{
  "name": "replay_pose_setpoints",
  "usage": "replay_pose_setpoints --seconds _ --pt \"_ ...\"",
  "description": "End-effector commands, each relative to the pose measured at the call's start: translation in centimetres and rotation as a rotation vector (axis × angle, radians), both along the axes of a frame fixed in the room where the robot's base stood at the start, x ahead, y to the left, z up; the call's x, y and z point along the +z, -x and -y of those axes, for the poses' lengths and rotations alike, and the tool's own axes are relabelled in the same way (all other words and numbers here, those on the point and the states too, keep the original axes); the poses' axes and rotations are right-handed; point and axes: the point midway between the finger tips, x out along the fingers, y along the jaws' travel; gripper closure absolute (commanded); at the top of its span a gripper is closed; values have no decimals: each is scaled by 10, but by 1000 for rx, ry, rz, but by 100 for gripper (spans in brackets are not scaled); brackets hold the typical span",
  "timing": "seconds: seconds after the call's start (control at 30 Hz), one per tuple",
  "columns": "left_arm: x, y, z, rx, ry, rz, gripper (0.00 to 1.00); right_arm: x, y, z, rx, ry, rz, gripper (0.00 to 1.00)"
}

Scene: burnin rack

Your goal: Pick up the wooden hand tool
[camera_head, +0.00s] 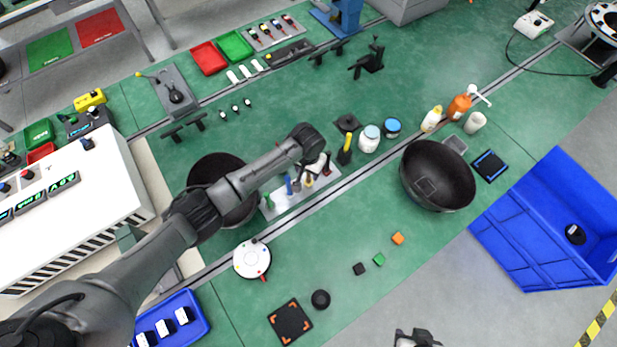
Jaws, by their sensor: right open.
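A light rack plate (283,207) lies near the middle of the green bench. It holds several upright hand tools, including a green-handled one (268,200) and a blue-handled one (288,185). A small tan-brown handle (309,181) on it looks like the wooden hand tool, but it is too small to be sure. My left gripper (320,168) is over the far right end of the rack, close to the handles; its jaws are too small and partly covered to read. My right gripper (416,340) is open at the bottom edge, partly cut off, far from the rack.
Black bowls stand left (222,208) and right (437,176) of the rack. Jars (369,139) and a yellow-handled tool (346,150) are just beyond it. A round white disc (252,259) and small cubes (379,259) lie nearer. A blue bin (545,240) is at right.

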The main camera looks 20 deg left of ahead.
Motion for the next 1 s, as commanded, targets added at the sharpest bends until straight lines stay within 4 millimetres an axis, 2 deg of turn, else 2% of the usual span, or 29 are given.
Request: replay_pose_setpoints --seconds 0.23,0.77,1.0 --pt "-1 0 0 0 0 0 49 0 0 -2 -4 -6 0 57" --pt "-1 0 0 0 0 0 99 0 0 -3 -6 -10 1 57" --pt "-1 0 0 0 0 0 100 0 0 -2 -3 -6 1 57"
